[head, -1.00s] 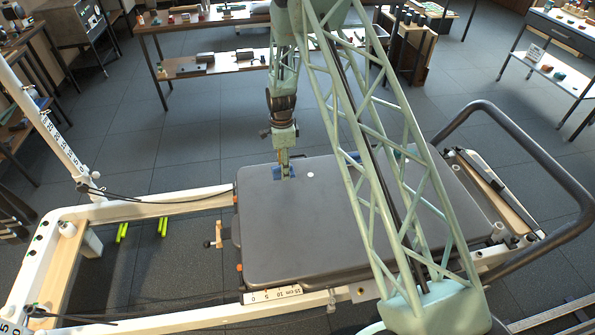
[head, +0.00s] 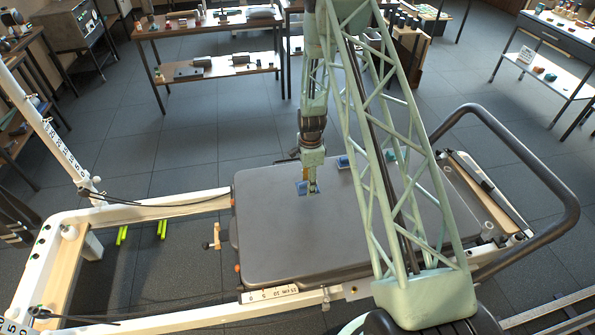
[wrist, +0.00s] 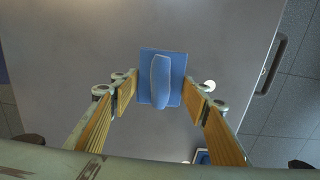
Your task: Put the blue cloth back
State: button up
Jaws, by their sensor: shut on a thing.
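The blue cloth (head: 301,188) is in my gripper (head: 313,189), over the grey padded carriage (head: 275,235) of the reformer. In the wrist view the cloth (wrist: 147,64) is a flat blue square with a raised fold in its middle, between the fingertips (wrist: 160,92). My gripper is shut on this fold and points down. I cannot tell whether the cloth's underside touches the pad. A small blue thing with a pale edge (head: 343,162) lies on the carriage's far side; it also shows at the bottom of the wrist view (wrist: 202,157).
A small white disc (wrist: 209,86) lies on the pad just right of the cloth in the wrist view. A dark curved bar (head: 545,165) rises at the carriage's right end. The pad's near and left parts are clear. A workbench (head: 205,28) stands behind.

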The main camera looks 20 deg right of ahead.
jog(key=shift+s+d, duration=0.25)
jog(key=shift+s, duration=0.15)
jog(key=w+d, duration=0.1)
jog(key=w, duration=0.4)
jog(key=w+d+f+b, duration=0.1)
jog(key=w+d, duration=0.1)
jog(key=w, duration=0.3)
jog(key=w+d+b, duration=0.1)
jog(key=w, duration=0.4)
jog(key=shift+w+d+f, duration=0.2)
jog(key=shift+w+f, duration=0.05)
jog(key=shift+f, duration=0.05)
jog(key=shift+f+b, duration=0.5)
jog(key=shift+f, duration=1.25)
jog(key=shift+f, duration=0.15)
jog(key=o, duration=0.9)
jog(key=shift+c, duration=0.2)
